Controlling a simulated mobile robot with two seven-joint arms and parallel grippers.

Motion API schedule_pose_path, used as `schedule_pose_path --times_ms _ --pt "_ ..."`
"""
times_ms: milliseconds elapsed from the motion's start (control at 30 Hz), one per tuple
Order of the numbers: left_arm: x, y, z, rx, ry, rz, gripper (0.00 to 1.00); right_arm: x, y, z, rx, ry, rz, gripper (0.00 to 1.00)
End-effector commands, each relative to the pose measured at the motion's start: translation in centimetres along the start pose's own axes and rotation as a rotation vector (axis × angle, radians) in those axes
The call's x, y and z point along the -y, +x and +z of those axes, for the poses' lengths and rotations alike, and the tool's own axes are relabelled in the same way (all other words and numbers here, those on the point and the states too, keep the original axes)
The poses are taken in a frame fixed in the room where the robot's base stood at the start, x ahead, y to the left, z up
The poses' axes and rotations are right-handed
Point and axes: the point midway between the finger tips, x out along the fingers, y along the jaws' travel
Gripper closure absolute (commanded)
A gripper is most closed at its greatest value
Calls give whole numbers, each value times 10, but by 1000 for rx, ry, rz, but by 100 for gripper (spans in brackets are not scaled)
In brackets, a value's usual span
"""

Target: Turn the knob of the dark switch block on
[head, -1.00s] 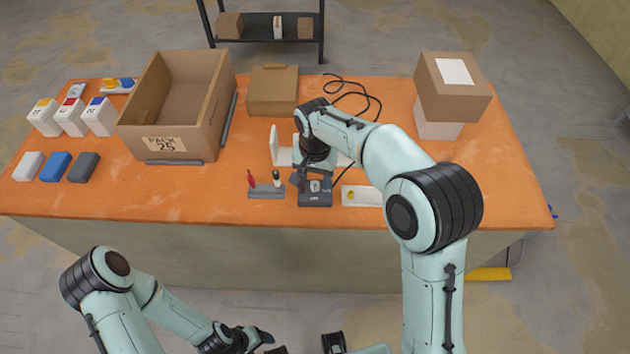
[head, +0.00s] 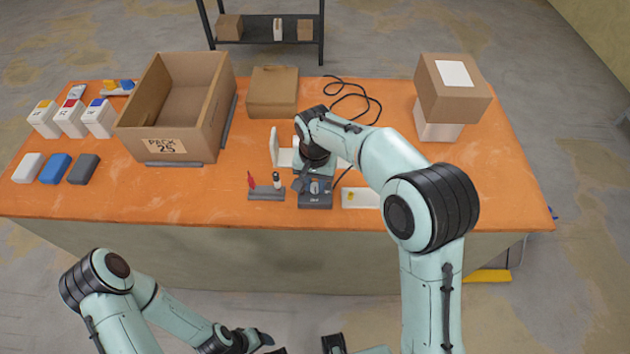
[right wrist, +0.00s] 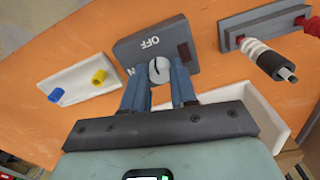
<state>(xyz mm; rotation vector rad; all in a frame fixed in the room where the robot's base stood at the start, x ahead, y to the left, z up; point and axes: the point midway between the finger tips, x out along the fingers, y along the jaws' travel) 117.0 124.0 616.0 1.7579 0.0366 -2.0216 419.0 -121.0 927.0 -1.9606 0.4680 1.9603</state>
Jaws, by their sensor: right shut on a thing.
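The dark switch block (head: 315,202) lies near the front edge of the orange table. My right gripper (right wrist: 158,74) is shut on the knob, one blue-grey finger on each side. In the head view my right gripper (head: 308,184) reaches the block from above. My left gripper (head: 262,340) is low at the bottom edge, away from the table; its jaws are unclear.
A grey holder (head: 266,194) with a red and a black-and-white plug stands left of the block. A white tray (head: 360,198) with a yellow piece lies right of it. A large open carton (head: 210,125) stands further left. A black cable (head: 350,90) lies behind.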

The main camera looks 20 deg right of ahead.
Motion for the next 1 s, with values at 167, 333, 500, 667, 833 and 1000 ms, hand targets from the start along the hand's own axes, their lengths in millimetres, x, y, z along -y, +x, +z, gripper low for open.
schedule_pose_path --times_ms 167,333,500,667,833,1000 --pt "-2 -5 -2 -3 1 1 34 0 -1 0 1 -88 0 100" --pt "-5 -10 -4 -7 2 2 34 -1 -2 -1 0 -225 0 100" --pt "-8 -16 -7 -11 4 4 34 0 -2 -1 1 -386 0 100" --pt "-11 -22 -10 -15 5 5 34 0 -2 -1 0 -538 0 100" --pt "-14 -28 -13 -19 7 7 34 0 -2 -1 0 -700 -1 100" --pt "-18 -33 -16 -24 9 8 34 -1 -2 -1 1 -861 0 100"
